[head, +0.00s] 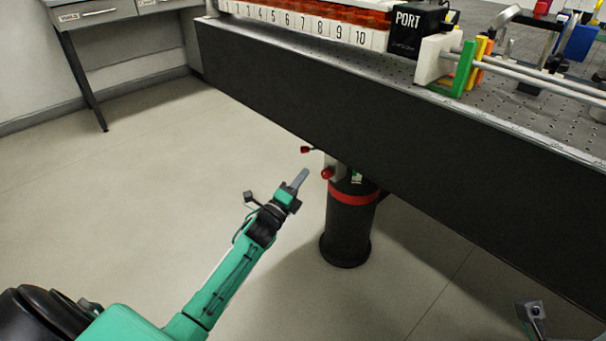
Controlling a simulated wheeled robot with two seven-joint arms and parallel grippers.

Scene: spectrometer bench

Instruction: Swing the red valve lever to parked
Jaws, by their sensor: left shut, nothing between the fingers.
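On the black table leg (347,225), under the edge of the bench, is a pale valve body (338,170). A red-tipped lever (306,149) sticks out to the left at its top. A round red knob (327,172) sits lower on its front. I cannot tell for certain which of the two is the task's lever. My left gripper (300,177) is shut and empty, just left of the red knob and below the red tip, with a visible gap to both. A small green and white label (356,177) is beside the valve; its text is unreadable.
The bench's dark side (300,100) overhangs the valve from above and to the right. A red band (353,196) circles the leg. The floor (150,180) to the left is clear. A numbered rack (300,24) and the PORT box (408,30) stand on the bench.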

